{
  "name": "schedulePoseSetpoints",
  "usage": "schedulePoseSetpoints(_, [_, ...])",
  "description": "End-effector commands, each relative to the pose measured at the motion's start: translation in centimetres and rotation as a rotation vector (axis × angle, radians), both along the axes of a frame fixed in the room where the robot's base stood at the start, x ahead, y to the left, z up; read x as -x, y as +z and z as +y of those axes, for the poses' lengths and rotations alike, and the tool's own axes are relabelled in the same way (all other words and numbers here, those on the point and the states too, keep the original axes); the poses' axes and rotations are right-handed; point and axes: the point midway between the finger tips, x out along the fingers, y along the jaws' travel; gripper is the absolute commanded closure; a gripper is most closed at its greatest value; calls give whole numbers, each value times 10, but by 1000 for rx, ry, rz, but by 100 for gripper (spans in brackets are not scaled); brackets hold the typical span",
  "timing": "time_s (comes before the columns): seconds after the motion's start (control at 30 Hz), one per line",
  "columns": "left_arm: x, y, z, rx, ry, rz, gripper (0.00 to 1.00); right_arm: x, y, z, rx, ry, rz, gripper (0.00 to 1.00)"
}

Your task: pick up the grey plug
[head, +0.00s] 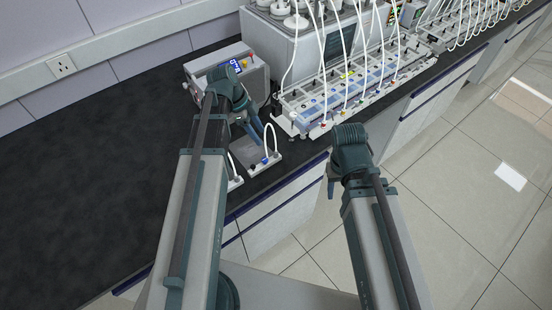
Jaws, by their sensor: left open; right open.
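I cannot clearly make out the grey plug; it is too small or hidden near my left gripper. My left gripper (259,137) is open and reaches down over a small grey device (246,152) with white tubes at the bench's front edge. I see nothing held between its fingers. My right gripper (331,187) is mostly hidden below its wrist. It hangs beyond the bench front, above the floor, well to the right of the small device.
The black bench (85,165) is bare on the left. A grey control box (252,84) with a blue display stands behind my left gripper. A long multi-channel unit (350,92) with white tubes stands to the right, before a grey bath (268,42). Tiled floor (455,190) is clear.

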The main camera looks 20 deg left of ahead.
Motion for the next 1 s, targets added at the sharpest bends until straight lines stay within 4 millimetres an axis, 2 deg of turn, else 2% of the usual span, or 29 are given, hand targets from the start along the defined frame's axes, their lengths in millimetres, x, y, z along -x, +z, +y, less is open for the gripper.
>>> schedulePoseSetpoints(0.03, [0,-16,-4,0,-1,0,44,0,-16,0,0,0,0,50])
schedulePoseSetpoints(0.2, [-1,-39,-14,0,-1,1,44,0,-39,0,0,0,0,50])
schedulePoseSetpoints(0.3, [-2,-45,-18,0,0,1,44,0,-45,0,0,0,0,50])
schedulePoseSetpoints(0.57, [-2,-47,-21,0,1,1,44,0,-47,0,0,0,0,50])
schedulePoseSetpoints(0.83, [-3,-73,-46,0,-2,0,44,0,-73,0,0,0,0,50])
schedulePoseSetpoints(1.0, [-5,-88,-52,0,0,0,44,0,-88,0,0,0,0,50])
